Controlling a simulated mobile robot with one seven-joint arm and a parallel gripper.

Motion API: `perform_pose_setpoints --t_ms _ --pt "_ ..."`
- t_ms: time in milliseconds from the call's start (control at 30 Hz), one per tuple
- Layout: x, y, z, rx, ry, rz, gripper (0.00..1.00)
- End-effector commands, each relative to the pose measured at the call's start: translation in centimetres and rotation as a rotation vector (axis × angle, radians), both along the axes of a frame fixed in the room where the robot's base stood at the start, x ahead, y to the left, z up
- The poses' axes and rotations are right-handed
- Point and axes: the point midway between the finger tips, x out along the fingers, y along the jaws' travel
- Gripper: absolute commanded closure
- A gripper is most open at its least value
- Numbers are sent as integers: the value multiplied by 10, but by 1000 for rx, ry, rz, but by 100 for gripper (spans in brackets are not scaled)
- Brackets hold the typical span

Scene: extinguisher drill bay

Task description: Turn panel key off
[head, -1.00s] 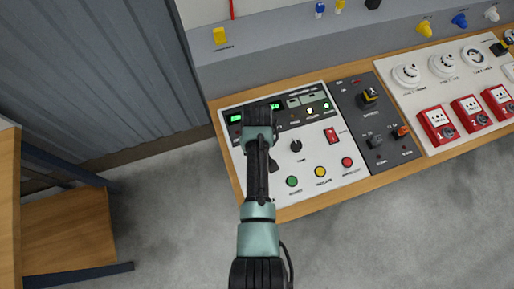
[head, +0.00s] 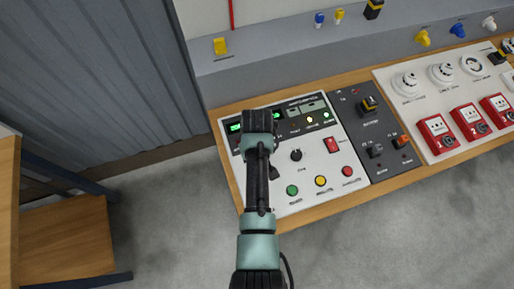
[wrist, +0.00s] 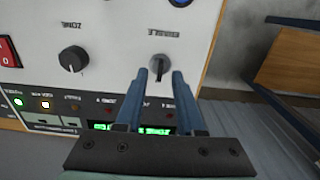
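The panel key (wrist: 158,65) is a small round grey switch with a dark upright bar, near the top middle of the wrist view. My gripper (wrist: 160,73) has two blue fingers standing apart there, with nothing held. The lower part of the key shows between the fingertips in the picture; I cannot tell how far above the panel they are. The white control panel (head: 310,188) is at the middle of the head view. My arm covers its left part there, hiding the key and fingertips.
A black rotary knob (wrist: 73,60) is beside the key, with a red rocker switch (head: 332,145) beyond it. Green, yellow and red buttons line the panel's near edge. A wooden table (head: 68,240) stands at left. Grey floor is clear in front of the bench.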

Motion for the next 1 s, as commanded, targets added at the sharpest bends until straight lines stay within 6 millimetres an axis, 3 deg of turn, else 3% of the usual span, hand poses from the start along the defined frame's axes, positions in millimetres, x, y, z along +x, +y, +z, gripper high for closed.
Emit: perform_pose_setpoints --t_ms 500,700,1000 --pt "2 0 98 0 -6 0 62" --pt "0 0 113 0 -3 0 62" --pt "0 0 115 -1 -1 1 62"
